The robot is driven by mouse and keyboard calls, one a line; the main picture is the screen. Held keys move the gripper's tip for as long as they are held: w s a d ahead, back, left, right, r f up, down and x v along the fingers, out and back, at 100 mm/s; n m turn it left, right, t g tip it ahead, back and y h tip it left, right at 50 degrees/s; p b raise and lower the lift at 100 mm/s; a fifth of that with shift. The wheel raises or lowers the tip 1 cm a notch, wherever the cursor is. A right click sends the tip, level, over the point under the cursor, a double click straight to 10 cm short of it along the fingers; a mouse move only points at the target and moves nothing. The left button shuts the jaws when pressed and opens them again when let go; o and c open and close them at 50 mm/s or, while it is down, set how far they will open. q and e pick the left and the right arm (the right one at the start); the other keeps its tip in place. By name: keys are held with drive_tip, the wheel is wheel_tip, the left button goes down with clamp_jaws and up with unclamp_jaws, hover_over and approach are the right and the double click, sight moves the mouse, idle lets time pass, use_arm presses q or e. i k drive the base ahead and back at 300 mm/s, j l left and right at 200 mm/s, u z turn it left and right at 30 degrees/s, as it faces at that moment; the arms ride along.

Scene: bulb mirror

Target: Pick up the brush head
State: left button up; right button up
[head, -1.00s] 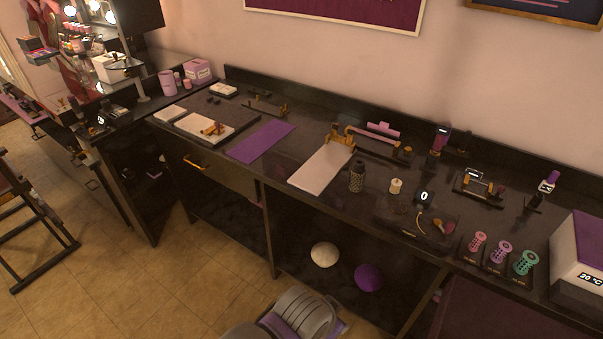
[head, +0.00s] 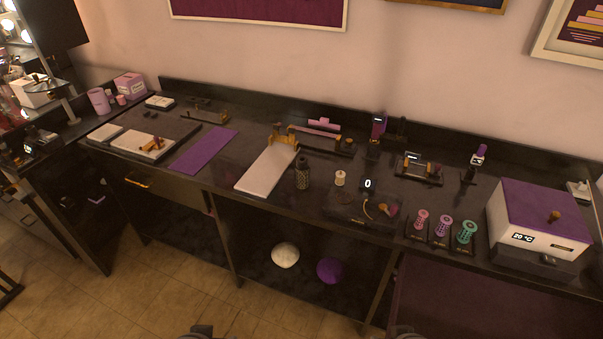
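I cannot tell for sure which thing is the brush head. Small parts that could be it are a dark patterned cylinder (head: 303,178) standing beside the white mat, and a small purple-pink piece (head: 393,210) on the dark tray. Pink (head: 422,220), purple (head: 444,227) and teal (head: 466,232) perforated cylinders stand in a row on the counter. Only dark bits, probably of my arms, show at the bottom edge. No gripper fingers are visible, and nothing on the counter is touched by a gripper.
The long dark counter (head: 225,195) has a white mat (head: 262,172), a purple mat (head: 203,150), a white spool (head: 340,178) and a display reading 0 (head: 368,184). A white box with a purple lid (head: 535,208) stands at right. Open shelves below hold two round cushions.

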sight(303, 171)
drive_tip(key=i+j+z, duration=0.5)
drive_tip(key=j, duration=0.35)
drive_tip(key=i+j+z, duration=0.25)
drive_tip(key=i+j, duration=0.1)
drive_tip(key=j, duration=0.1)
